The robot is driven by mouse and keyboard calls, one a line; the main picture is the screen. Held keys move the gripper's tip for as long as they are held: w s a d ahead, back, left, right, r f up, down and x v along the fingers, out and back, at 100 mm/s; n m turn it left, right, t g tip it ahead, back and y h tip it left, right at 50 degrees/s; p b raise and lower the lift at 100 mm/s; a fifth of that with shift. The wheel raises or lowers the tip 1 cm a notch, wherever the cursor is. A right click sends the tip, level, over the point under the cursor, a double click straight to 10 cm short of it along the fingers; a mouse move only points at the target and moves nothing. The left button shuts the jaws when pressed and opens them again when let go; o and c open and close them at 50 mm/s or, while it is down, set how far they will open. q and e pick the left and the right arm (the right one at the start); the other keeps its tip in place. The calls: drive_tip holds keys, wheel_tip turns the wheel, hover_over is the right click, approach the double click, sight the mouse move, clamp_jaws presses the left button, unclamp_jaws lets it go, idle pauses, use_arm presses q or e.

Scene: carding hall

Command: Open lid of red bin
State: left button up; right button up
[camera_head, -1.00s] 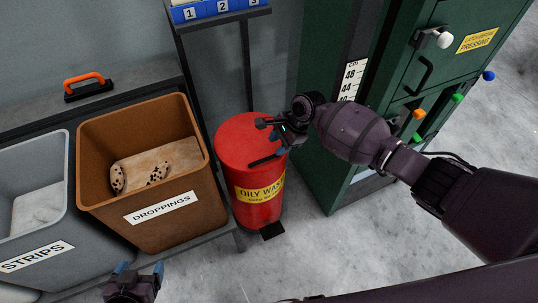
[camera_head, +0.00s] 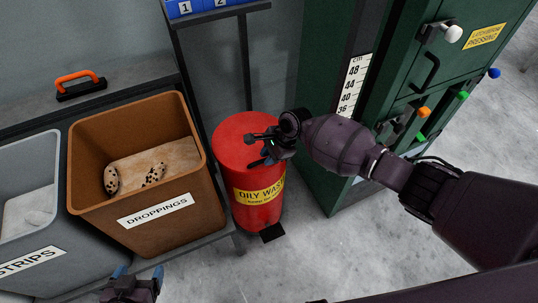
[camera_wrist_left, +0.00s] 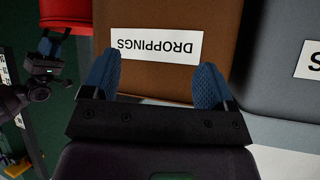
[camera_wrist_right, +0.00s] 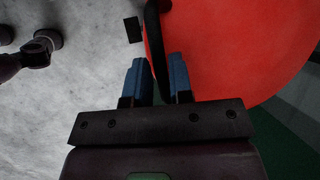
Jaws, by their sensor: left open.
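The red bin (camera_head: 258,205) with a yellow "OILY WASTE" label stands on the floor, its red lid (camera_head: 236,138) down. The lid fills much of the right wrist view (camera_wrist_right: 230,45), with a black curved handle (camera_wrist_right: 153,35) at its edge. My right gripper (camera_head: 256,148) is at the lid's right side. In the right wrist view its blue fingertips (camera_wrist_right: 158,72) are close together, one on each side of the handle. My left gripper (camera_head: 138,272) is open and empty, low in front of the brown bin; its spread fingers (camera_wrist_left: 156,85) show in the left wrist view.
A brown "DROPPINGS" bin (camera_head: 150,235) and a grey "STRIPS" bin (camera_head: 45,250) stand left of the red bin. A green cabinet (camera_head: 330,160) stands close on its right. A black pedal (camera_head: 272,232) sits at its foot. Floor in front is clear.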

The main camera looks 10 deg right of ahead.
use_arm(q)
drive_tip(key=shift+f, duration=0.15)
use_arm(e)
clamp_jaws()
use_arm(q)
drive_tip(key=shift+s, duration=0.1)
